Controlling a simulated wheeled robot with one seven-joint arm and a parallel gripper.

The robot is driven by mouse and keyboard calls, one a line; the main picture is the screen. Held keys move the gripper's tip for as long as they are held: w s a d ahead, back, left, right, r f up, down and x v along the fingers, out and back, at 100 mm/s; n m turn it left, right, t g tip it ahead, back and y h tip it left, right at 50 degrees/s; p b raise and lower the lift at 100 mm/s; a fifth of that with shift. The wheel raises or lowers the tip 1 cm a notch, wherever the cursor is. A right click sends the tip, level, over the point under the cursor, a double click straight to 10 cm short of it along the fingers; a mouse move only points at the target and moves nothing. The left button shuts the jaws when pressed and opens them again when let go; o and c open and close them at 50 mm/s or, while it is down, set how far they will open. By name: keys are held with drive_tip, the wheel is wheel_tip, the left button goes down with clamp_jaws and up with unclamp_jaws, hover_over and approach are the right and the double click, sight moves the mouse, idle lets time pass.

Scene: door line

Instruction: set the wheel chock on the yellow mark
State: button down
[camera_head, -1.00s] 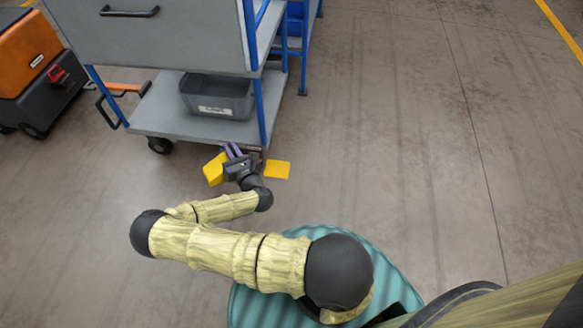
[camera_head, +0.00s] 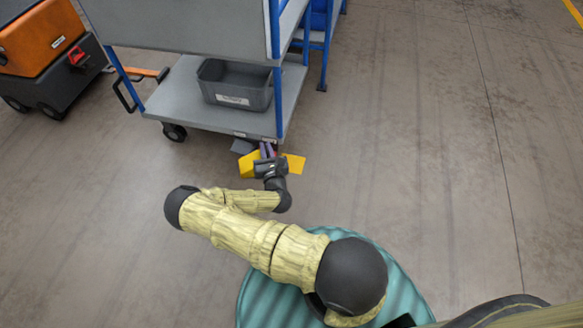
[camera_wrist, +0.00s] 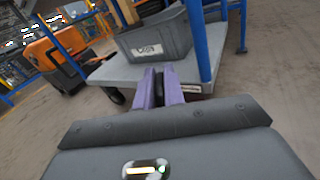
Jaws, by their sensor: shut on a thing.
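My gripper is shut on the chock, low beside the cart's near right corner. In the wrist view the two purple fingers (camera_wrist: 164,78) are close together with something dark between them; no yellow shows there. I cannot tell whether the chock touches the floor.
A grey cart (camera_head: 190,108) with blue posts stands just beyond my gripper, carrying a grey bin (camera_head: 236,88). A small grey piece (camera_head: 241,146) shows by the chock; I cannot tell what it is. An orange and black machine (camera_head: 45,60) stands far left. The floor at right is clear.

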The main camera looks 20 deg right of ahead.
drive_tip(key=s+d+f+m+g+h+b, duration=0.1)
drive_tip(key=d+f+m+h+b, duration=0.1)
drive_tip(key=f, duration=0.8)
drive_tip(key=s+d+f+m+g+h+b, duration=0.2)
drive_tip(key=d+f+h+b, duration=0.3)
drive_tip(key=f, duration=0.6)
drive_tip(key=shift+d+m+g+h, duration=0.25)
drive_tip(key=shift+m+g+h, duration=0.05)
drive_tip(key=shift+h, duration=0.3)
